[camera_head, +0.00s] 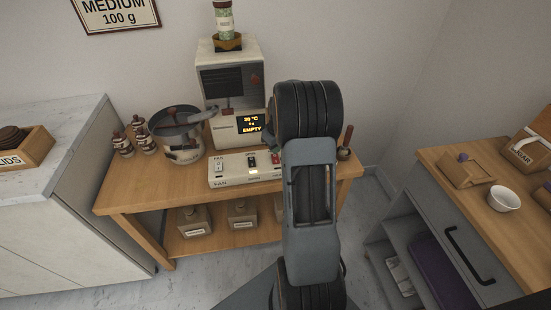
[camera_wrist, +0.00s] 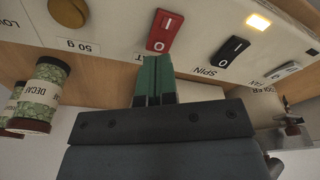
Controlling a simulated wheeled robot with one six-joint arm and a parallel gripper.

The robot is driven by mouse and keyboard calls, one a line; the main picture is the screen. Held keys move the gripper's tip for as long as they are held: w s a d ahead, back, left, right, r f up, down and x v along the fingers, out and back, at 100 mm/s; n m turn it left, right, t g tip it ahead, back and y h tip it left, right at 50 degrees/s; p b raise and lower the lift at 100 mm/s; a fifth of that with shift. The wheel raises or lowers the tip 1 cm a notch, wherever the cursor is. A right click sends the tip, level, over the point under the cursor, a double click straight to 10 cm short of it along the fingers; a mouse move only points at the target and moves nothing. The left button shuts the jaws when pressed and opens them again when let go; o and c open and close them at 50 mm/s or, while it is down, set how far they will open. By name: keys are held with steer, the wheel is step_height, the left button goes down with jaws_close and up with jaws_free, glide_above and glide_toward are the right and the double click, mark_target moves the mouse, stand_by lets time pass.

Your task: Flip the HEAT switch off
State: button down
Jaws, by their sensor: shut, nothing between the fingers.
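The switch panel (camera_head: 232,181) is a cream box on the wooden cart. Its red rocker switch (camera_wrist: 165,32) is marked I and O; its label is mostly hidden behind my fingers, with only a final T showing. The red switch also shows in the head view (camera_head: 275,158), just left of my arm. I cannot tell which way it is tipped. My gripper (camera_wrist: 154,72) has green fingers, shut and empty, with the tips just short of the red switch in the wrist view. I cannot tell whether they touch. My arm hides most of the gripper in the head view.
A black SPIN switch (camera_wrist: 233,51) sits beside the red one, near a lit yellow lamp (camera_wrist: 258,22). A FAN switch (camera_head: 219,166) is farther left. The roaster (camera_head: 231,75), its display (camera_head: 250,124) reading 20 °C and EMPTY, and a pot (camera_head: 183,153) stand behind. Green jars (camera_wrist: 46,82) are nearby.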

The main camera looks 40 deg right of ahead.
mark_target(275, 156)
steer(key=shift+f+b, duration=0.85)
steer(key=shift+f, duration=0.35)
stand_by(0.3)
steer(key=shift+r, duration=0.1)
steer(key=shift+r+p, duration=2.5)
steer(key=shift+r, duration=1)
